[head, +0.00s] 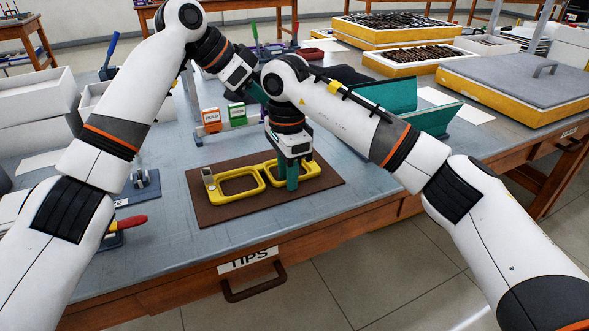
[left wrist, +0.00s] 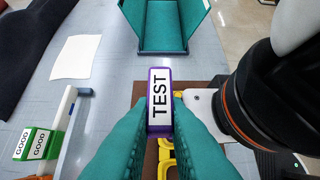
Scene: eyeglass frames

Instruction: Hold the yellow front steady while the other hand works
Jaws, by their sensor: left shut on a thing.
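The yellow front (head: 240,186) lies on a brown mat (head: 215,213) near the table's front edge, with a silvery piece at its left end. My right gripper (head: 289,182) points down at the front's right lens, its teal fingers touching or close to the rim. Whether they are closed on it is unclear. My left gripper (left wrist: 146,125) is shut on a purple block labelled TEST (left wrist: 160,98). In the head view, the left gripper is mostly hidden behind my right arm. Below the block, part of the yellow front (left wrist: 166,158) shows in the left wrist view.
An orange block (head: 211,121) and a green block (head: 237,115) stand in a white rack behind the mat. A teal open case (head: 385,95) stands behind my right arm. Yellow-edged trays (head: 515,85) fill the back right. A red-handled tool (head: 132,222) lies at left.

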